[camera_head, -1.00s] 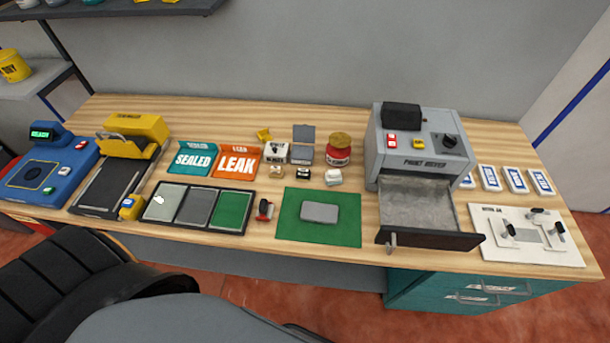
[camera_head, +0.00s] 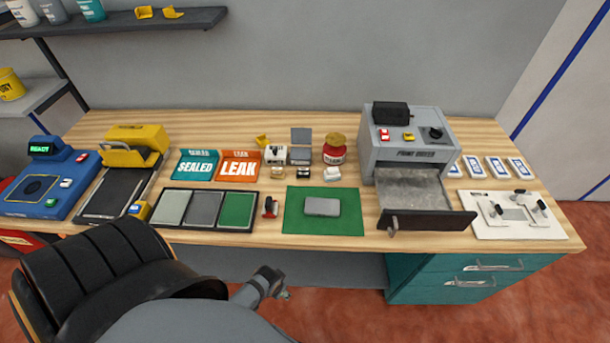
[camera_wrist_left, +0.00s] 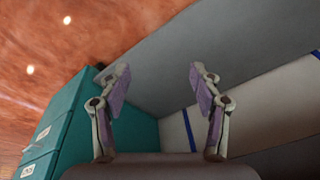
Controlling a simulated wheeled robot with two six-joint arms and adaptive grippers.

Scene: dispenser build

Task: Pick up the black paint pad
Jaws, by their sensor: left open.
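I cannot tell for sure which item is the black paint pad. Dark candidates in the head view are a small black-and-white block (camera_head: 304,173) mid-table, a dark grey panel (camera_head: 205,209) in the black three-panel tray (camera_head: 160,224), and a black block (camera_head: 391,113) on top of the paint mixer. All lie apart from my grippers. My left gripper (camera_head: 276,288) is below and in front of the table's front edge. In the left wrist view my left gripper (camera_wrist_left: 157,82) is open, with nothing between its fingers. My right gripper is not in view.
A green mat (camera_head: 300,222) bears a grey block (camera_head: 322,207). Teal drawers (camera_head: 455,280) are under the table.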

